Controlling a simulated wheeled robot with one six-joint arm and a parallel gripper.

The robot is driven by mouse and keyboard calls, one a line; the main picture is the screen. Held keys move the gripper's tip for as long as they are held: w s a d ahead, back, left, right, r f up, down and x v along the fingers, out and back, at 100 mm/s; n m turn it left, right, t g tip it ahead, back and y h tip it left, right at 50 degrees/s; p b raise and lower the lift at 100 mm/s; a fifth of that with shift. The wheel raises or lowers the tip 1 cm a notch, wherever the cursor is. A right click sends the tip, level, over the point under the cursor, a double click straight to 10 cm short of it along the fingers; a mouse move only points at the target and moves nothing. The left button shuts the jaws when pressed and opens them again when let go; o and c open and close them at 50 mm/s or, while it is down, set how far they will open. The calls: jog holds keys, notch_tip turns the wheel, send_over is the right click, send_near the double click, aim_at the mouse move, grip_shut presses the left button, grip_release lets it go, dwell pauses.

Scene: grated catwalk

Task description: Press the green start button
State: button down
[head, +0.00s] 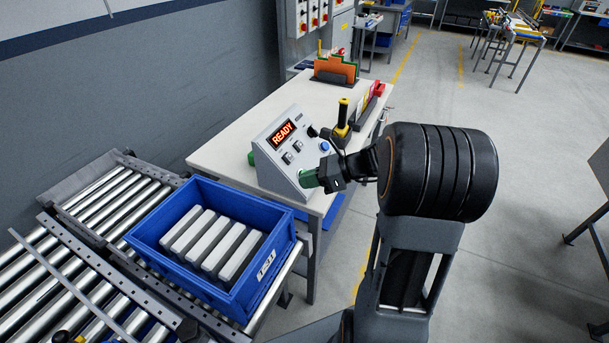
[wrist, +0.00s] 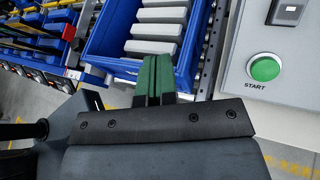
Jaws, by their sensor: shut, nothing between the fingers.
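The green start button (wrist: 265,68) shows in the wrist view at the right, round in a silver ring, with the word START below it. It sits on the grey control box (head: 280,155), which stands on the white table in the head view and shows a red READY display. My gripper (wrist: 160,72) has green fingertips held together with nothing between them. In the wrist view the fingertips are to the left of the button and apart from it. In the head view my gripper (head: 312,178) is at the box's lower right corner, and the button cannot be made out there.
A blue crate (head: 166,214) with several grey bars stands left of the table on the roller conveyor (head: 60,270). A yellow and black tool (head: 342,118) stands behind the box. An orange board (head: 335,68) is farther back on the white table (head: 222,152).

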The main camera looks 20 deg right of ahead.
jog(key=w+d+m+t+y, duration=0.1)
jog(key=w+d+m+t, duration=0.4)
jog(key=d+m, duration=0.5)
jog(key=shift+w+d+f+t, duration=0.15)
jog(key=shift+d+f+t, duration=0.2)
jog(key=shift+t, duration=0.75)
jog(key=w+a+f+b, duration=0.4)
jog(key=f+b, duration=0.1)
jog(key=f, duration=0.1)
jog(key=shift+w, duration=0.25)
jog(key=shift+w+a+f, duration=0.15)
jog(key=shift+a+f, duration=0.05)
dwell(0.9)
jog(key=shift+w+a+f, duration=0.15)
